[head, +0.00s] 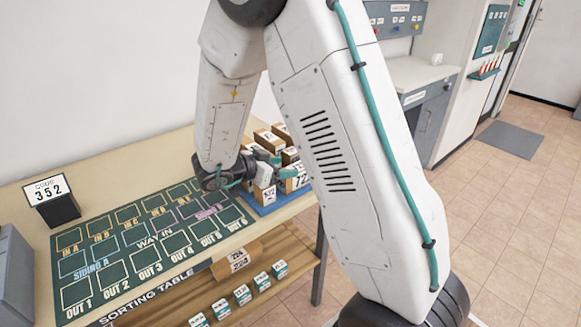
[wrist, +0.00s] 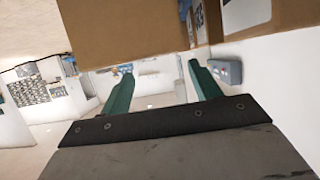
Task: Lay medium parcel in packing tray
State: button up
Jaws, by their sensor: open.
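Several brown cardboard parcels (head: 295,184) with white number labels stand close together at the right end of the sorting table. A blue tray (head: 283,204) shows beneath the front ones. I cannot tell which parcel is the medium one. My gripper (head: 277,165) is among these parcels, its teal fingers spread, and my arm hides part of the group. In the wrist view, the two fingers of my gripper (wrist: 160,68) are apart with a visible gap between them. A brown parcel face (wrist: 130,35) fills the top, close to the fingertips. I see nothing held.
The sorting table (head: 150,160) carries a green marked mat (head: 125,245) with empty squares. A code sign reading 352 (head: 50,190) stands at left. A lower shelf (head: 170,310) holds a brown parcel (head: 238,258) and several small label stands. Tiled floor is open at right.

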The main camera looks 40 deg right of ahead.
jog(key=v, duration=0.7)
jog(key=shift+a+r, duration=0.1)
jog(key=shift+w+a+r+t, duration=0.15)
jog(key=shift+w+r+t, duration=0.05)
jog(key=shift+w+t, duration=0.1)
jog(key=w+a+r+n+t+y, duration=0.5)
jog(key=w+r+t+y, duration=0.2)
jog(key=w+r+t, duration=0.15)
jog(key=s+a+r+n+t+y, duration=0.1)
jog(key=s+a+r+n+y, duration=0.6)
jog(key=a+y, duration=0.15)
jog(key=s+d+f+n+g, duration=0.1)
jog(key=s+d+n+g, duration=0.1)
jog(key=s, duration=0.7)
jog(key=s+d+f+n+g+h, duration=0.1)
jog(key=s+d+g, duration=0.2)
jog(key=s, duration=0.7)
jog(key=s+d+f+n+g+h, duration=0.1)
jog(key=s+d+n+g, duration=0.1)
jog(key=s, duration=0.8)
jog(key=shift+d+f+n+g, duration=0.3)
jog(key=shift+d+g, duration=0.15)
jog(key=shift+g, duration=0.7)
